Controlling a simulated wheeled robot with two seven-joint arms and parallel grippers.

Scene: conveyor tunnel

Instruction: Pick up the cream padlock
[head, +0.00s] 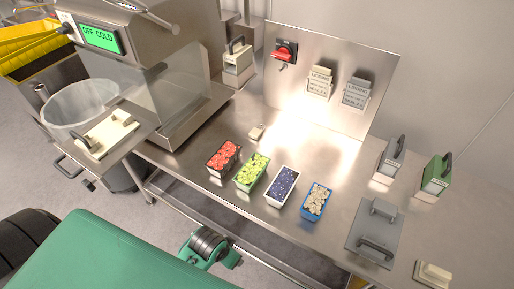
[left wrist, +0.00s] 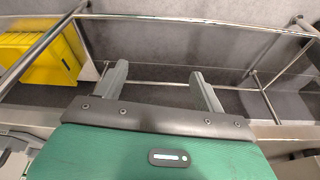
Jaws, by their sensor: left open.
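The cream padlock (head: 237,62), a cream block with a dark shackle, stands upright at the back of the steel table, right of the machine. A grey padlock (head: 390,158) and a green padlock (head: 436,174) stand at the right of the table. My left gripper (left wrist: 157,72) is open and empty in the left wrist view, with steel rails and floor beyond its fingers. The cream padlock does not show in that view. In the head view my green arm is at the lower left, and I cannot make out its fingers. My right gripper is not in view.
An upright steel panel (head: 330,75) with a red switch (head: 285,51) stands behind. The machine (head: 150,50) is left of the padlock. A grey hinged plate (head: 375,235) lies front right.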

